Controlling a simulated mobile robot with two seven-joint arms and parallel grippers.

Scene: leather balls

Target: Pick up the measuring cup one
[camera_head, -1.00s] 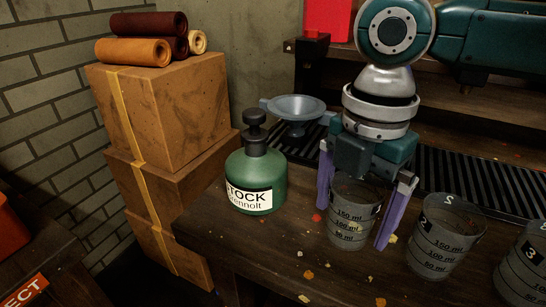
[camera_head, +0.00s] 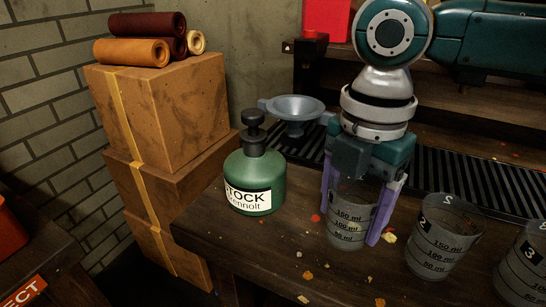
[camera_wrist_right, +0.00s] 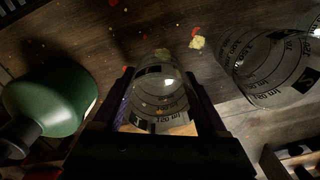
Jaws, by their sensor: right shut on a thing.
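Measuring cup one (camera_head: 347,228) is a clear cup with dark volume marks, standing upright on the wooden bench in the head view. My right gripper (camera_head: 352,220) reaches down over it, with its purple fingers shut on the cup's two sides. The gripper's body hides the cup's rim. In the right wrist view, cup one (camera_wrist_right: 158,92) sits between the dark fingers (camera_wrist_right: 160,100). My left gripper is in neither view.
Cup two (camera_head: 440,240) and cup three (camera_head: 525,265) stand to the right. A green STOCK bottle (camera_head: 252,182) stands to the left, with a grey funnel (camera_head: 295,108) behind it. Small crumbs lie on the bench (camera_head: 260,245). Stacked boxes (camera_head: 165,120) stand at the far left.

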